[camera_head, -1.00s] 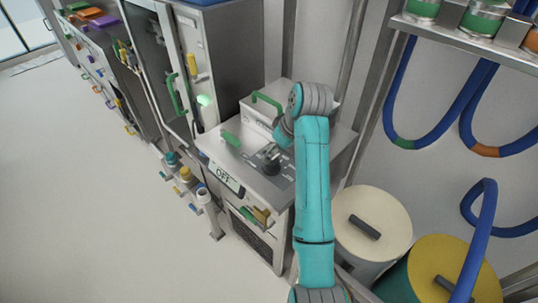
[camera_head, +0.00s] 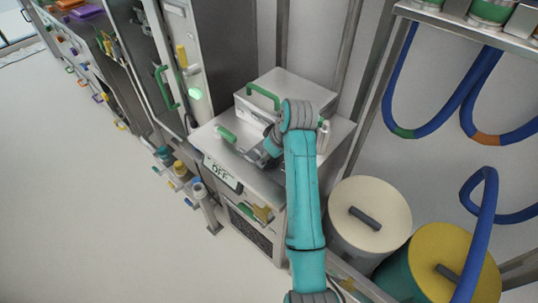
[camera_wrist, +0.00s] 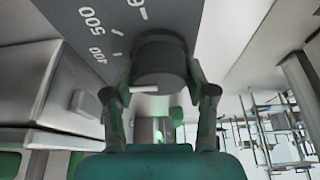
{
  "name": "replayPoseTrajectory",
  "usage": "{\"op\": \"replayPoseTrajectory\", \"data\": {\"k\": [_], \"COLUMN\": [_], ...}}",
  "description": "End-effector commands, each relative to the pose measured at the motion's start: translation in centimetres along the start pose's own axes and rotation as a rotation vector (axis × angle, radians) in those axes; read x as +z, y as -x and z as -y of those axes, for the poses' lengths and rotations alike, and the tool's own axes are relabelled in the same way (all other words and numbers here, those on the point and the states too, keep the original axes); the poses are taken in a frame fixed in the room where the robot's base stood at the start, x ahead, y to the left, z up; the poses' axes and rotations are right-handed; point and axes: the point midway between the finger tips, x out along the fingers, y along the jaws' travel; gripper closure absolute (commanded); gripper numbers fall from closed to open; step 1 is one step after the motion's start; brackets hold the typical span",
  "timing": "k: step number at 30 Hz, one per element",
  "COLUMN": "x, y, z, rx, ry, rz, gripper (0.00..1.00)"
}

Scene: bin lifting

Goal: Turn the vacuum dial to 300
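The vacuum dial is a dark, round knob (camera_wrist: 160,62) on a dark grey panel. A short white pointer mark shows at its lower edge in the wrist view. My gripper (camera_wrist: 160,75) has one finger on each side of the knob. The fingers look open, with the tips close to its sides; contact is not clear. In the head view my gripper (camera_head: 262,152) is over the top of the instrument and largely covers the dial.
The instrument (camera_head: 218,153) has an OFF display (camera_head: 221,174) on its front. A tall cabinet (camera_head: 225,50) stands left. A cream-lidded drum (camera_head: 370,205) and yellow-lidded drum (camera_head: 440,262) stand right. Open floor lies left.

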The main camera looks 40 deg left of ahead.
Motion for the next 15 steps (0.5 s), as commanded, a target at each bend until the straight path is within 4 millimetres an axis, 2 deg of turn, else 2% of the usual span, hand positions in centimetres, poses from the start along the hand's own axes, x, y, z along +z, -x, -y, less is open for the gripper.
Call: {"op": "replayPoseTrajectory", "data": {"k": [1,3,15], "x": [0.0,0.0,0.01], "y": [0.0,0.0,0.0], "z": [0.0,0.0,-0.03], "rx": [0.0,0.0,-0.026], "ry": [0.0,0.0,0.06], "rz": [0.0,0.0,0.001], "gripper": [0.65,0.8,0.8]}}
